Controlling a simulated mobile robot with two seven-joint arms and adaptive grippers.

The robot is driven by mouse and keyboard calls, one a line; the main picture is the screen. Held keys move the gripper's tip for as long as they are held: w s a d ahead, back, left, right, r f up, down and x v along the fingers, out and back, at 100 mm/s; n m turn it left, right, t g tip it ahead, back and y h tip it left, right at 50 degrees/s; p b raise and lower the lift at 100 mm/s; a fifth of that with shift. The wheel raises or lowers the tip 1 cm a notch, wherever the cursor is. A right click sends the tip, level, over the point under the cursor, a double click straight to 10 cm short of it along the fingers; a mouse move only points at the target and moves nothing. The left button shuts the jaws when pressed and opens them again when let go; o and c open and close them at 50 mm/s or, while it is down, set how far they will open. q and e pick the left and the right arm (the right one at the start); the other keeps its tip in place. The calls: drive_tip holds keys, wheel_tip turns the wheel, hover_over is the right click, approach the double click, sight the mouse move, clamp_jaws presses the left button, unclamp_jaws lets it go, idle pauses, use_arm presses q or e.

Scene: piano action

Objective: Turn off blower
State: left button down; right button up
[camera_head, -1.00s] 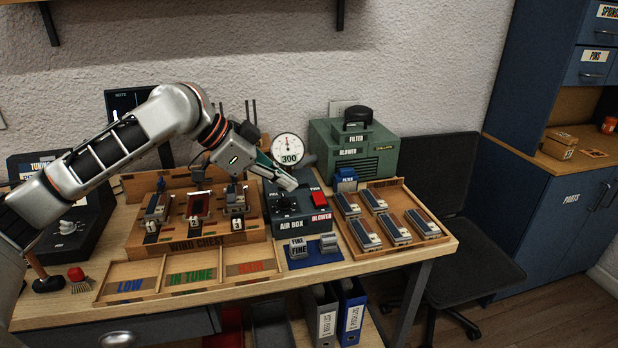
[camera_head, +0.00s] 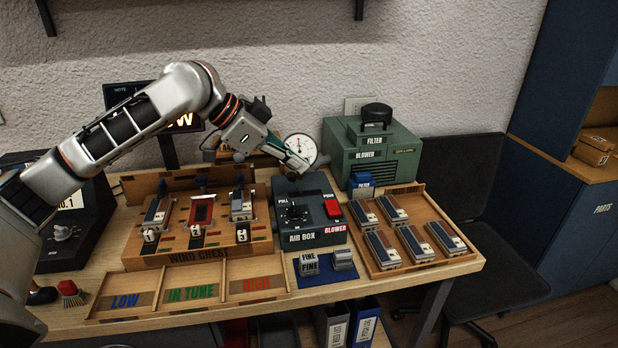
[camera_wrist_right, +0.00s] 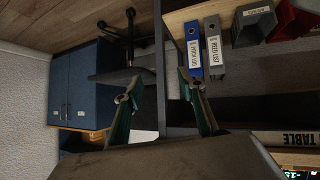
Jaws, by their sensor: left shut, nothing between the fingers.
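The red blower switch (camera_head: 333,209) sits on the right of the dark air box (camera_head: 318,235), above the BLOWER label. Whether it is on or off I cannot tell. A black knob (camera_head: 295,213) is on the box's left side. The green blower (camera_head: 372,150) stands behind, with a black filter handle on top. My left gripper (camera_head: 300,167) is shut and empty, above the back of the air box and in front of the round gauge (camera_head: 301,148), clear of the switch. My right gripper (camera_wrist_right: 162,97) shows only in the right wrist view, its fingers apart with nothing between them.
A wind chest (camera_head: 190,255) with several reeds stands left of the air box. A wooden tray (camera_head: 462,254) of reed blocks lies to the right. A blue mat (camera_head: 327,279) with two small blocks lies in front. A display (camera_head: 122,91) behind my left arm shows orange letters.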

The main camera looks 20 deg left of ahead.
use_arm(q)
drive_tip(key=b, duration=0.2)
approach(335, 202)
drive_tip(key=d, duration=0.1)
drive_tip(key=w+d, duration=0.1)
drive_tip(key=d, duration=0.1)
drive_tip(key=shift+w+r, duration=0.1)
drive_tip(key=shift+w, duration=0.25)
drive_tip(key=f, duration=0.1)
drive_tip(key=f+b, duration=0.1)
drive_tip(key=f, duration=0.1)
drive_tip(key=shift+w+d+f, duration=0.15)
drive_tip(key=shift+w+f, duration=0.05)
drive_tip(key=shift+w, duration=0.15)
drive_tip(key=shift+f+b, duration=0.3)
drive_tip(key=shift+f, duration=0.1)
use_arm(e)
drive_tip(key=shift+w+d+f, duration=0.2)
drive_tip(key=shift+w+f, duration=0.05)
drive_tip(key=shift+f, duration=0.25)
drive_tip(key=shift+w+d+f, duration=0.2)
drive_tip(key=shift+f, duration=0.3)
use_arm(q)
drive_tip(key=shift+w+r, duration=0.1)
